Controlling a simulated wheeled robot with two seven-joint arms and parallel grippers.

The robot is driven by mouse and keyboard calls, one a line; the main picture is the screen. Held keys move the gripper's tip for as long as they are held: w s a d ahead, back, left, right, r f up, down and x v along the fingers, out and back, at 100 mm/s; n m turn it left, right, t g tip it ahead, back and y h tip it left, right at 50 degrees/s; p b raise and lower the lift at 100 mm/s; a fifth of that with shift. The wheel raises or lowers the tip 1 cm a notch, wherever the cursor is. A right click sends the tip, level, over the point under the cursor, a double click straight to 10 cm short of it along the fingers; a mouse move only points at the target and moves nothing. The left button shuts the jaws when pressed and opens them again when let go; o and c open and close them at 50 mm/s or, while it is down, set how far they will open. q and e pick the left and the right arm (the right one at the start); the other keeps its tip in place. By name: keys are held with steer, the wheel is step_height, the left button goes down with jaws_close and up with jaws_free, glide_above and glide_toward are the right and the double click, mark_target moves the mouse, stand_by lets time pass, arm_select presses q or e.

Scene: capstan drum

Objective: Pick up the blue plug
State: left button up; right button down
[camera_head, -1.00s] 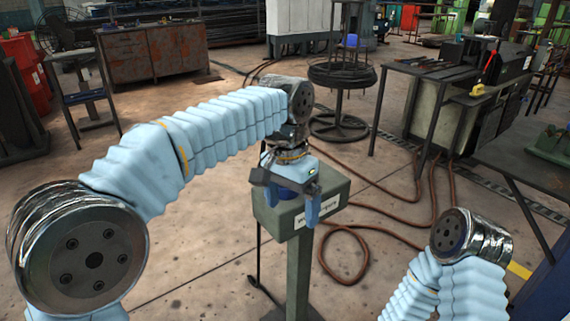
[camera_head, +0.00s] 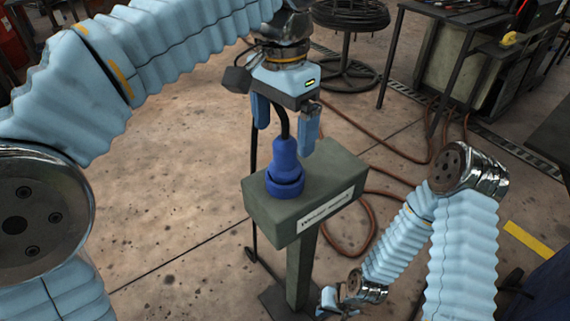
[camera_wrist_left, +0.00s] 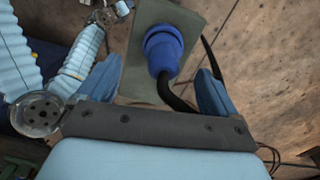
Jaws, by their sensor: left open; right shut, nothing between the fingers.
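The blue plug (camera_head: 286,166) stands upright on top of a grey-green box on a post. A black cable rises from its top. My left gripper (camera_head: 284,136) is open just above the plug, its two light-blue fingers on either side of the cable. The fingertips are apart from the plug. In the left wrist view the plug (camera_wrist_left: 163,50) shows between the open fingers, with its cable bending toward the palm. My right gripper (camera_head: 333,303) is low at the bottom of the head view, small and partly cut off, away from the plug.
The box (camera_head: 313,199) carries a white label on its front. Brown hoses (camera_head: 368,215) lie on the floor behind it. A round rack of coiled cable (camera_head: 350,18) and a workbench (camera_head: 470,60) stand at the back. Floor to the left is clear.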

mark_target(285, 155)
arm_select(q)
step_height(285, 155, down, 2)
steer(key=shift+f, duration=0.1)
steer(key=f, duration=0.2)
steer(key=w+f+b, duration=0.1)
steer(key=f, duration=0.1)
steer(key=shift+w+d+f, duration=0.1)
steer(key=shift+w+f, duration=0.05)
steer(key=shift+f, duration=0.55)
steer(key=c, duration=1.3)
steer(key=shift+r, duration=0.15)
